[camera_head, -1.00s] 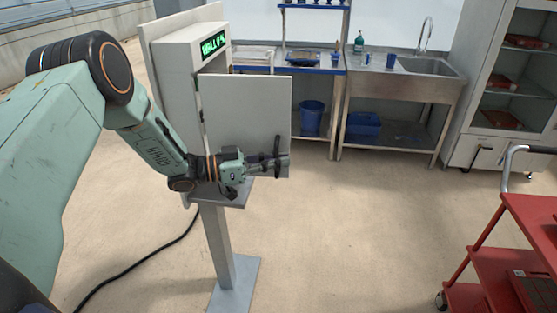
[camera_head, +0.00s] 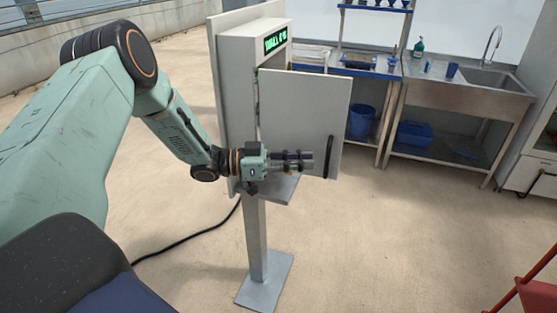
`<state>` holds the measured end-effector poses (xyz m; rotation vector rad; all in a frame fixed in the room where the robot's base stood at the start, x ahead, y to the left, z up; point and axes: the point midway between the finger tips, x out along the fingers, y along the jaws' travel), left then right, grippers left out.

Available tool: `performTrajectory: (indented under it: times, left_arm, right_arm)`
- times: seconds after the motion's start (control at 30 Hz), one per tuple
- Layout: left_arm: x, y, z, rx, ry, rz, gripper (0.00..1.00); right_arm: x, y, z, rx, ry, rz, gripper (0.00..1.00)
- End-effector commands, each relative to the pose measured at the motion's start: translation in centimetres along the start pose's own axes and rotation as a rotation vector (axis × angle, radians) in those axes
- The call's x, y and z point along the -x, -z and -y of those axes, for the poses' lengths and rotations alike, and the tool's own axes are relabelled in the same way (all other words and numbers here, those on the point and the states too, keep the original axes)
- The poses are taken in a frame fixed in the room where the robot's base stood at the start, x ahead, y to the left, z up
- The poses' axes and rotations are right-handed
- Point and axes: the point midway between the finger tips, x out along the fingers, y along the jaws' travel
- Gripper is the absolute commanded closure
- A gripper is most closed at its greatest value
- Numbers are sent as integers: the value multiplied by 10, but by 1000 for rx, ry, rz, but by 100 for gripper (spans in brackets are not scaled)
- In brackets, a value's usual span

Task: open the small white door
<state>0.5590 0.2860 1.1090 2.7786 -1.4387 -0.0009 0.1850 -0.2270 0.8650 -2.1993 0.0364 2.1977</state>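The small white door (camera_head: 300,105) stands swung out from the white cabinet (camera_head: 234,85) on a post. Its hinge side is at the left, by the cabinet. Its black upright bar handle (camera_head: 330,156) is near the right edge. My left gripper (camera_head: 312,161) is in front of the door's lower part, just left of the handle, with a small gap in the picture. I see its fingers nearly side-on, so their opening is unclear, and nothing shows held. The door hides most of the cabinet's inside. My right gripper is out of view.
A grey shelf (camera_head: 283,188) juts out below the door. The post's base plate (camera_head: 265,283) and a black cable (camera_head: 185,240) lie on the floor. A steel sink bench (camera_head: 465,92) stands behind at right. A red cart (camera_head: 540,297) edges in at lower right. Middle floor is clear.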

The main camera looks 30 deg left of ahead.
Motion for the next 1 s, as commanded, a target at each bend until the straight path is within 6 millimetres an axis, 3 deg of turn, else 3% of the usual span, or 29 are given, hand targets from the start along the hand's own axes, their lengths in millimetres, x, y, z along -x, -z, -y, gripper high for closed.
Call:
performTrajectory:
  times: [0.2, 0.4, 1.0]
  left_arm:
    - [38, 1, 1, -1, 4, -5, 82]
    - [57, 2, 0, -3, 2, -5, 82]
    - [62, 1, 0, -2, 0, -4, 82]
  right_arm:
    - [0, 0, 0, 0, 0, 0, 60]
    - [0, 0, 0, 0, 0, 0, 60]
    - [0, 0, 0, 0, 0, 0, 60]
